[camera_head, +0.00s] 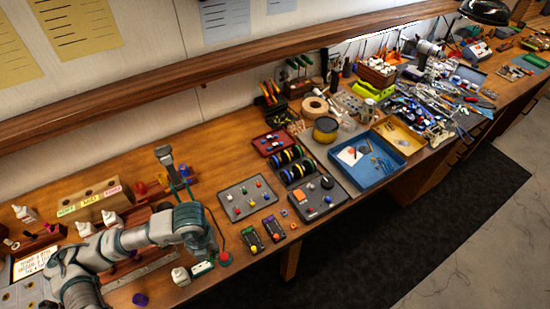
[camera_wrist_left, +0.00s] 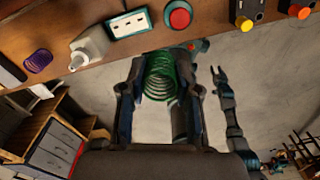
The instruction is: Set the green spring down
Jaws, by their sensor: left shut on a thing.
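My left gripper (camera_head: 211,252) reaches down near the table's front edge in the head view. In the left wrist view, my left gripper (camera_wrist_left: 160,85) is shut on the green spring (camera_wrist_left: 160,76), whose coils stand between the two fingers. The spring shows against the floor, just past the edge of the wooden table (camera_wrist_left: 150,50). In the head view I cannot make the spring out behind the gripper and wrist. My right gripper (camera_wrist_left: 218,78) shows small in the left wrist view, away from the spring; its two tips look apart, and it holds nothing visible.
A red button (camera_head: 225,259) and a white panel (camera_head: 202,268) lie beside the left gripper. A white bottle (camera_head: 180,276) stands to their left, with a purple spring (camera_head: 140,299) farther left. Two knob boxes (camera_head: 252,240) (camera_head: 273,229) and a grey peg board (camera_head: 246,198) are to the right.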

